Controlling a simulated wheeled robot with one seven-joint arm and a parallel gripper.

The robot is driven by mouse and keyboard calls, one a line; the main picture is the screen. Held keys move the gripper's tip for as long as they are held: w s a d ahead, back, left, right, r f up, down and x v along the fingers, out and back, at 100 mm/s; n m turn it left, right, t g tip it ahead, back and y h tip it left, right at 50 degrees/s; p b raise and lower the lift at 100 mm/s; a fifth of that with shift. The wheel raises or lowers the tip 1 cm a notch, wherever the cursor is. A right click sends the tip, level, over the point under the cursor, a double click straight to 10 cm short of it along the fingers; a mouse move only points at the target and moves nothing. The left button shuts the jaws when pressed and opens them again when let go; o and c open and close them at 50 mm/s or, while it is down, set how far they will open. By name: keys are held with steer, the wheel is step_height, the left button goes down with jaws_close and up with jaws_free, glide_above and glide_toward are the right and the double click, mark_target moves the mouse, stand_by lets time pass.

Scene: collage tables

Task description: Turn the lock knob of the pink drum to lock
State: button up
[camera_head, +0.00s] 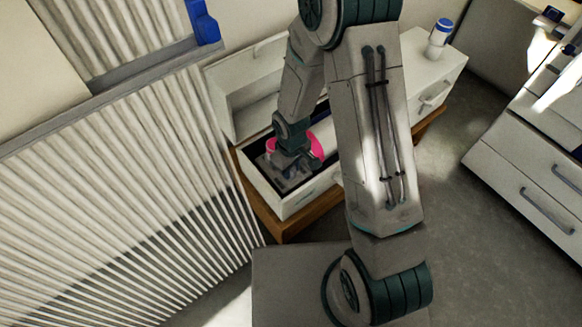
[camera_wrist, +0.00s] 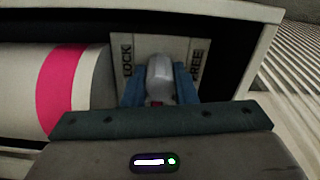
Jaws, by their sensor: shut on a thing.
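The pink drum (camera_head: 317,147) lies in an open white box on the wooden stand, partly hidden by my arm. In the wrist view its white body with a pink band (camera_wrist: 60,85) is at the left. Beside it is a pale plate (camera_wrist: 180,47) marked LOCK on the left and FREE on the right. The grey lock knob (camera_wrist: 159,68) stands between the two words, its long side roughly upright in the picture, with a small red patch low on it. My gripper (camera_wrist: 160,84) is shut on the knob, one blue-grey finger on each side. My wrist hides the knob in the head view.
The white box's wall (camera_head: 300,203) stands close around my gripper, with a raised lid (camera_head: 245,90) behind. A blue-and-white bottle (camera_head: 440,35) stands on the white unit at right. A ribbed radiator-like panel (camera_head: 110,210) fills the left. Grey floor is clear at right.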

stand_by(0.4)
steer(key=o, duration=1)
step_height(320, 180, up, 14)
steer(key=p, duration=0.5)
steer(key=shift+f, duration=0.1)
steer(key=s+d+r+m+t+p, duration=0.1)
steer(key=s+d+r+m+p, duration=0.2)
steer(key=r+p, duration=0.6)
steer(key=s+d+r+m+t+p, duration=0.1)
steer(key=s+d+r+m+p, duration=0.2)
steer(key=r+p, duration=0.6)
steer(key=s+d+r+m+p, duration=0.2)
steer(key=s+d+r+p, duration=0.4)
steer(key=r, duration=2.3)
steer(key=shift+r+m+t+p, duration=0.15)
steer(key=shift+m+t+p, duration=0.25)
steer(key=shift+p, duration=1.1)
